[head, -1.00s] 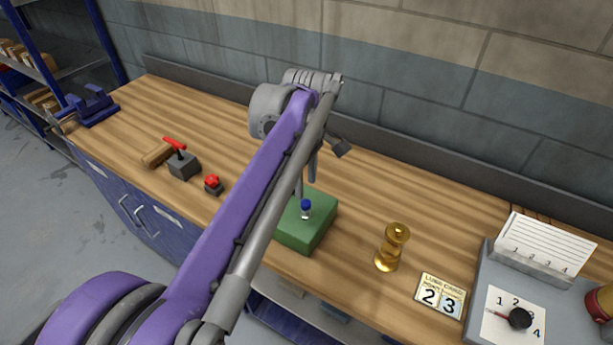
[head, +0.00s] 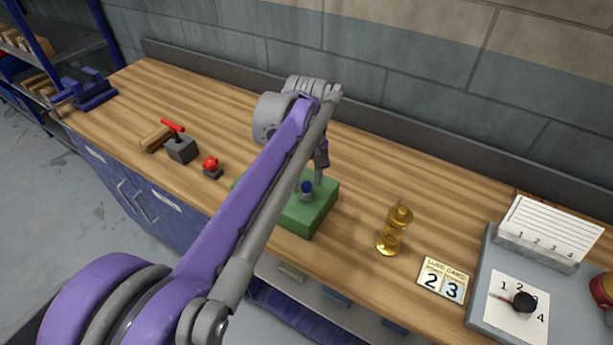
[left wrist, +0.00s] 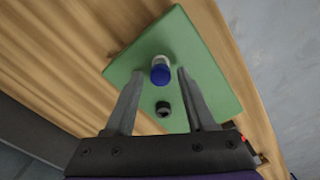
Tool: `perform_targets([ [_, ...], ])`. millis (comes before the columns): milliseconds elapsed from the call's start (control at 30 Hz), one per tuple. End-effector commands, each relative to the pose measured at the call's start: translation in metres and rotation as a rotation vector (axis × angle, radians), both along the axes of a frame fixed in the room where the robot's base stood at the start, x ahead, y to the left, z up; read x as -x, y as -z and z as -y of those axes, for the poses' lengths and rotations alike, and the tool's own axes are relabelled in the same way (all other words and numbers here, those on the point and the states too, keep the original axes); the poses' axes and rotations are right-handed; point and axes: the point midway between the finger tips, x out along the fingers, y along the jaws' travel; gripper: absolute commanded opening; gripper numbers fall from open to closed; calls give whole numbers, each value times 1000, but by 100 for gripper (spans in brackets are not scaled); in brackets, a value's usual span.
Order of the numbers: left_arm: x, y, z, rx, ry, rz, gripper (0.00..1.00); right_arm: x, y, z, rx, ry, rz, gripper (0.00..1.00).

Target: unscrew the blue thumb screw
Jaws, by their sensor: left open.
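The blue thumb screw (head: 307,187) stands upright on a green block (head: 312,216) on the bench. In the left wrist view the screw's blue head (left wrist: 160,74) shows above a pale collar, near the middle of the green block (left wrist: 205,60). A small dark round hole or socket (left wrist: 163,108) is beside it on the block. My left gripper (left wrist: 158,72) is open, with one finger on each side of the screw and a gap visible on both sides. In the head view my left arm partly hides the block and most of the gripper. My right gripper is not in view.
A grey panel with a dial (head: 522,303) is farther right. A red-handled lever (head: 181,149) and red knob (head: 211,166) are left. A wall backs the bench.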

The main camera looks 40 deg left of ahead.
Motion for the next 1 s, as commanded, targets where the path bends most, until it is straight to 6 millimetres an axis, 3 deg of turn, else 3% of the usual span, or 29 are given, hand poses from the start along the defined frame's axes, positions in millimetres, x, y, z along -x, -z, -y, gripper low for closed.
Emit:
perform_targets([
  [233,0,0,0,0,159,0,55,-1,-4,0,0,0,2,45],
  [600,0,0,0,0,670,0,55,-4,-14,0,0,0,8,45],
  [900,1,1,0,0,708,0,55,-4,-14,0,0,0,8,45],
  [1000,1,1,0,0,707,0,37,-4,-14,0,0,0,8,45],
])
